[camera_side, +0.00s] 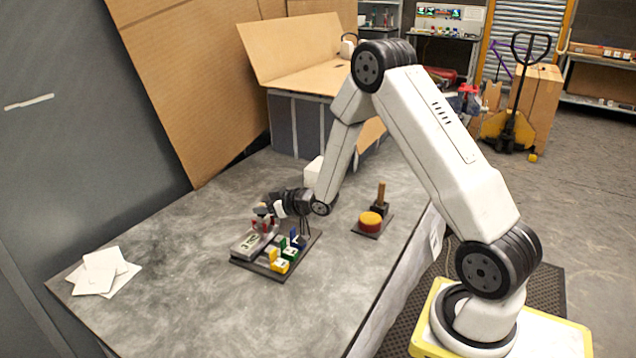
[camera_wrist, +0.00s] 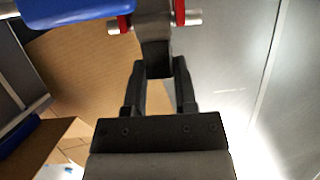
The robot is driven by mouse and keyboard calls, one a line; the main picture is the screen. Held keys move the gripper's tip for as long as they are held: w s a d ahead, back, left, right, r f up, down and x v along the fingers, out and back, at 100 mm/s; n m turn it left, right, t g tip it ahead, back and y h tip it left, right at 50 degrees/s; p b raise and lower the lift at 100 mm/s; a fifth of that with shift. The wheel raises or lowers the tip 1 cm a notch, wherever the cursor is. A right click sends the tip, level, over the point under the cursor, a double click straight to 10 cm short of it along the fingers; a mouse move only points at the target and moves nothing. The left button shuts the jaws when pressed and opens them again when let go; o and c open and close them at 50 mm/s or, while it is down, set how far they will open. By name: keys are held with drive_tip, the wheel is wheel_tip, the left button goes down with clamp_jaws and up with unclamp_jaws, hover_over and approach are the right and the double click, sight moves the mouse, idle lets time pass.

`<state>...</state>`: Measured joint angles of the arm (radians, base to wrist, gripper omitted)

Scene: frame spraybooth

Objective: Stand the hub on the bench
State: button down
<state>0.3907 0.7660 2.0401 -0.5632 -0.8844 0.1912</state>
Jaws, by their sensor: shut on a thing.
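My gripper (camera_wrist: 157,82) is shut on a dark block-like part, which I take to be the hub (camera_wrist: 156,48). Red collars and silver ends stick out on both sides of it in the wrist view, and its top is cut off by the frame edge. In the side view my gripper (camera_side: 270,207) points left over the bench (camera_side: 180,280). Small red and silver parts of the hub (camera_side: 263,221) show at its tip, just above a grey box. I cannot tell whether the hub touches anything below.
A red-and-yellow button (camera_side: 370,221) stands right. White papers (camera_side: 100,272) lie left. The bench's front area is clear.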

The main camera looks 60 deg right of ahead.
drive_tip(key=shift+f, duration=0.4)
drive_tip(key=shift+c, duration=2)
unclamp_jaws()
drive_tip(key=shift+s+r, duration=0.1)
drive_tip(key=shift+s, duration=0.1)
drive_tip(key=shift+v, duration=3.7)
drive_tip(key=s+a+r+g+h, duration=0.1)
drive_tip(key=s+a+g, duration=0.4)
drive_tip(key=a, duration=0.1)
drive_tip(key=shift+s+a+m+g+h, duration=0.3)
drive_tip(key=shift+h, duration=0.1)
drive_tip(key=s+a+g, duration=0.1)
drive_tip(key=s+a, duration=0.1)
drive_tip(key=s, duration=0.1)
drive_tip(key=s+a+r+g, duration=0.1)
drive_tip(key=s+a+g, duration=0.1)
drive_tip(key=s, duration=0.2)
drive_tip(key=s+a+g, duration=0.2)
drive_tip(key=s+a, duration=0.1)
drive_tip(key=shift+s+a+r+y, duration=0.1)
drive_tip(key=shift+s+r+y, duration=0.1)
drive_tip(key=shift+s+y, duration=0.15)
drive_tip(key=shift+c, duration=0.2)
